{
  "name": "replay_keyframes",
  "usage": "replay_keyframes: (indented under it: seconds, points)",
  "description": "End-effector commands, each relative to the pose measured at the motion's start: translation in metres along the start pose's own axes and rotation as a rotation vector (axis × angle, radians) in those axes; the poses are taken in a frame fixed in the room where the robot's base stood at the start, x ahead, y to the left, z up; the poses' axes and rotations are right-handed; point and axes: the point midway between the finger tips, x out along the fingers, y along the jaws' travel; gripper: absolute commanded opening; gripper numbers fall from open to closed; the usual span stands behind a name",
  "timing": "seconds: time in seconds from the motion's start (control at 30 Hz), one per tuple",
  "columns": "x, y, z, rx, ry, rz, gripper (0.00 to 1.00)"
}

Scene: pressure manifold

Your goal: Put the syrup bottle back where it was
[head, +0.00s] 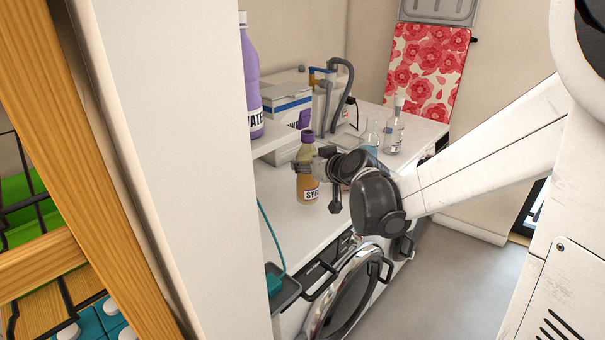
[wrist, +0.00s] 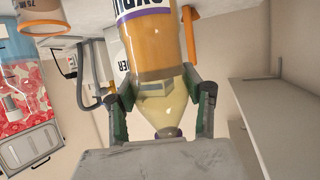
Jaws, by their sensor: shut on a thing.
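The syrup bottle (head: 308,184) has amber contents, a purple cap and a white label. In the head view it is upright at the white counter (head: 290,226), left of my gripper (head: 322,165). My gripper is shut on the bottle's upper part, just below the cap. The wrist view is upside down and shows the bottle (wrist: 158,45) between the two fingers of my gripper (wrist: 165,100). I cannot tell whether the bottle's base touches the counter.
A white box (head: 289,112), grey hoses (head: 345,80) and a clear bottle (head: 395,130) are farther back. A washing machine (head: 352,295) is below the counter. A wall edge (head: 170,120) blocks the left side.

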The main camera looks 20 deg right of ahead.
Motion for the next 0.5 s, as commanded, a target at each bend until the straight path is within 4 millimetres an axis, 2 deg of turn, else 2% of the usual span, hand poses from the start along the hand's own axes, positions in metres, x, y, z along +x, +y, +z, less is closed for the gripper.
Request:
replay_keyframes:
  seconds: [0.27,0.5]
  points:
    - [0.013,0.001,0.031,0.000,0.000,0.000,0.00]
    - [0.014,0.001,0.033,0.000,0.000,0.000,0.00]
